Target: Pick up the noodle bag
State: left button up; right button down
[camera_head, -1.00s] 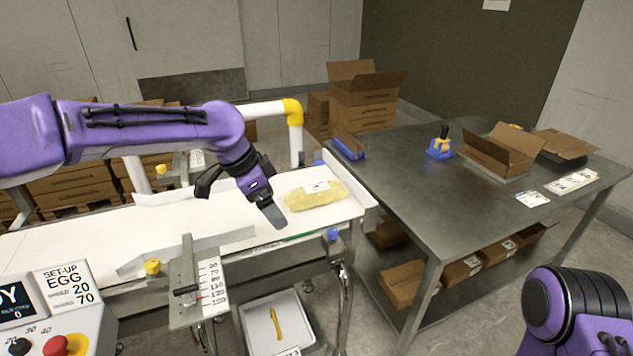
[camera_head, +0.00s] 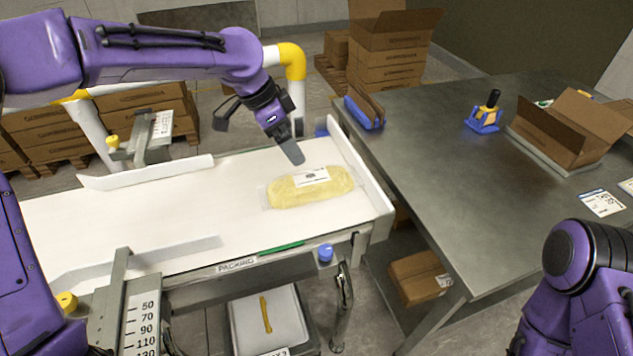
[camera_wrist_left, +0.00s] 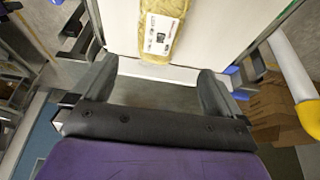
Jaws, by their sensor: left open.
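The noodle bag (camera_head: 311,187) is a yellow, clear-wrapped pack with a white label on top. It lies flat on the white belt (camera_head: 150,215) near the belt's right end. My left gripper (camera_head: 258,142) is open and empty, above the belt and behind the bag in the head view. In the left wrist view the bag (camera_wrist_left: 162,28) shows at the top, beyond the open fingers (camera_wrist_left: 155,92) and not between them. My right arm shows at the lower right of the head view, but its gripper is out of view.
A low rail (camera_head: 362,170) closes the belt's right end. The steel table (camera_head: 440,170) stands to the right with a blue tape dispenser (camera_head: 485,115) and an open carton (camera_head: 570,130). A tray (camera_head: 268,322) with a yellow strip sits below the belt.

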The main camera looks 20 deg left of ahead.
pick_arm(q)
jog(key=b, duration=0.4)
send_near(308, 178)
notch_tip(308, 178, down, 2)
jog(key=shift+a+f, duration=0.1)
jog(key=shift+a, duration=0.05)
jog(key=shift+w+f+b, duration=0.15)
jog(key=shift+f+b, duration=0.15)
jog(key=x, duration=0.6)
jog(key=d+x, duration=0.1)
jog(key=x, duration=0.3)
jog(key=shift+w+r, duration=0.15)
jog(key=shift+r, duration=0.15)
jog(key=c, duration=1.1)
jog(key=shift+r, duration=0.1)
